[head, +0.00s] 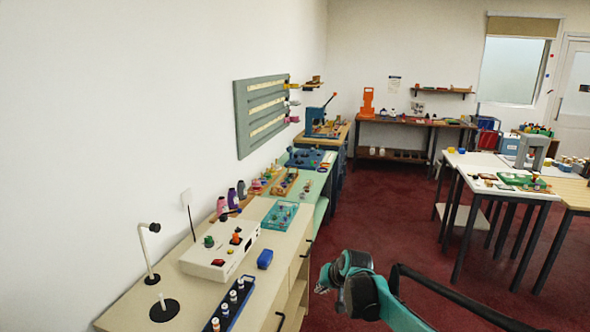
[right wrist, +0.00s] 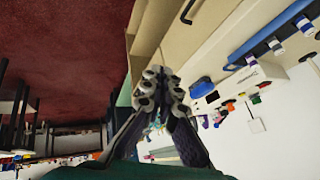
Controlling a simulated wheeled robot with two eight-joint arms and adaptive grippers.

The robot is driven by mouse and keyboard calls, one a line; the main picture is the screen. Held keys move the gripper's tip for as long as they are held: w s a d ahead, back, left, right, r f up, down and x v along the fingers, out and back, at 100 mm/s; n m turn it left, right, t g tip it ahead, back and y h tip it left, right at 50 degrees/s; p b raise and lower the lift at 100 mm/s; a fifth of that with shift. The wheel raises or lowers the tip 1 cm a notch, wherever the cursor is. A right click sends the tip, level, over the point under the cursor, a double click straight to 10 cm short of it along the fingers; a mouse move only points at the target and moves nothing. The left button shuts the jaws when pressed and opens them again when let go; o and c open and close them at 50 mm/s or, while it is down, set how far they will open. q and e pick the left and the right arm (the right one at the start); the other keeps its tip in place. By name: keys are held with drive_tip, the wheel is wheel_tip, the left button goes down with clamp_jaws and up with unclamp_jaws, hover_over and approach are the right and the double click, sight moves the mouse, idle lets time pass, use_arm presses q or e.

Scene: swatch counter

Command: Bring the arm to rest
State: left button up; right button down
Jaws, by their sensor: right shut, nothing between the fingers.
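My right arm, dark and teal, comes in from the lower right in the head view. Its gripper (head: 322,284) hangs in the air over the red floor, just right of the counter's front edge. In the right wrist view the gripper (right wrist: 161,85) has its two fingers together, with nothing between them. My left gripper is not in the head view.
The beige counter (head: 190,238) on the left carries a white box (head: 215,262), a blue block (head: 265,259), a teal tray (head: 280,215) and a dark blue rack (head: 228,312). White tables (head: 490,165) stand at the right. Red floor (head: 380,215) between is clear.

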drive_tip(key=s+d+r+h, duration=0.1)
drive_tip(key=s+d+r, duration=0.25)
drive_tip(key=s, duration=0.65)
drive_tip(key=s+d+r, duration=0.2)
drive_tip(key=s+r, duration=0.2)
drive_tip(key=s, duration=0.5)
drive_tip(key=s+d+f+h, duration=0.1)
drive_tip(key=s+d+f, duration=0.1)
drive_tip(key=s, duration=0.6)
drive_tip(key=s+d+f+n+t+h, duration=0.1)
drive_tip(key=s+d+f, duration=0.1)
drive_tip(key=s, duration=0.7)
drive_tip(key=shift+s+f, duration=0.2)
drive_tip(key=shift+f, duration=0.4)
drive_tip(key=shift+d, duration=0.1)
